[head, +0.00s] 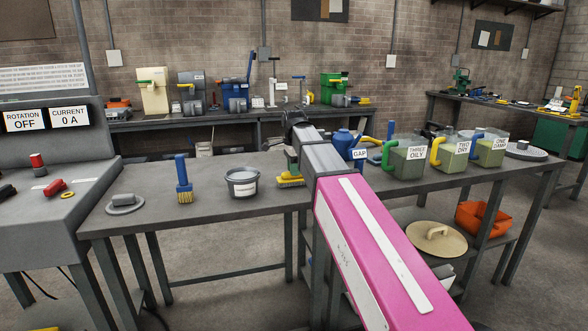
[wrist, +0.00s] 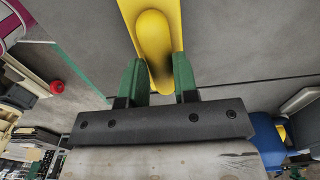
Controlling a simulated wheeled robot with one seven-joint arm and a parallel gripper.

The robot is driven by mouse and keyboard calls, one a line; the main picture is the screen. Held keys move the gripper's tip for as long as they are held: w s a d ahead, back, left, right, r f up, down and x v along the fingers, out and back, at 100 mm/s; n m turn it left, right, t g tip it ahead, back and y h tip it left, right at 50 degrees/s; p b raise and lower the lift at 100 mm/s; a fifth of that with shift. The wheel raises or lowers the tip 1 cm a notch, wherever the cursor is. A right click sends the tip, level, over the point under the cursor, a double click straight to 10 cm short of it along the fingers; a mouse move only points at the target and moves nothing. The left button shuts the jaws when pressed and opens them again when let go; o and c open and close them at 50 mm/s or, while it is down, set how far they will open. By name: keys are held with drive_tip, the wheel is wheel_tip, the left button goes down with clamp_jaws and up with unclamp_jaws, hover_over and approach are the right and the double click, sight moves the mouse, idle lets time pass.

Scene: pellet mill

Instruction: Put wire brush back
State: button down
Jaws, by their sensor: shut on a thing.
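My gripper (head: 291,168) is over the middle of the grey workbench, fingers pointing down. Its green fingers are shut on a yellow thing (head: 290,182), which I take to be the wire brush. It is at or just above the bench top; I cannot tell whether it touches. In the wrist view my gripper (wrist: 160,78) holds this yellow body (wrist: 153,38), with a rounded ridge, between its fingers. Its far end is cut off by the frame and its underside is hidden there.
A grey bucket (head: 242,182) stands just left of my gripper. A grey round-based piece (head: 124,203) lies at the bench's left end. Bare bench (head: 215,207) shows in front of the bucket.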

drive_tip(key=shift+f, duration=0.15)
unclamp_jaws()
idle(0.5)
idle(0.4)
drive_tip(key=shift+r, duration=4.45)
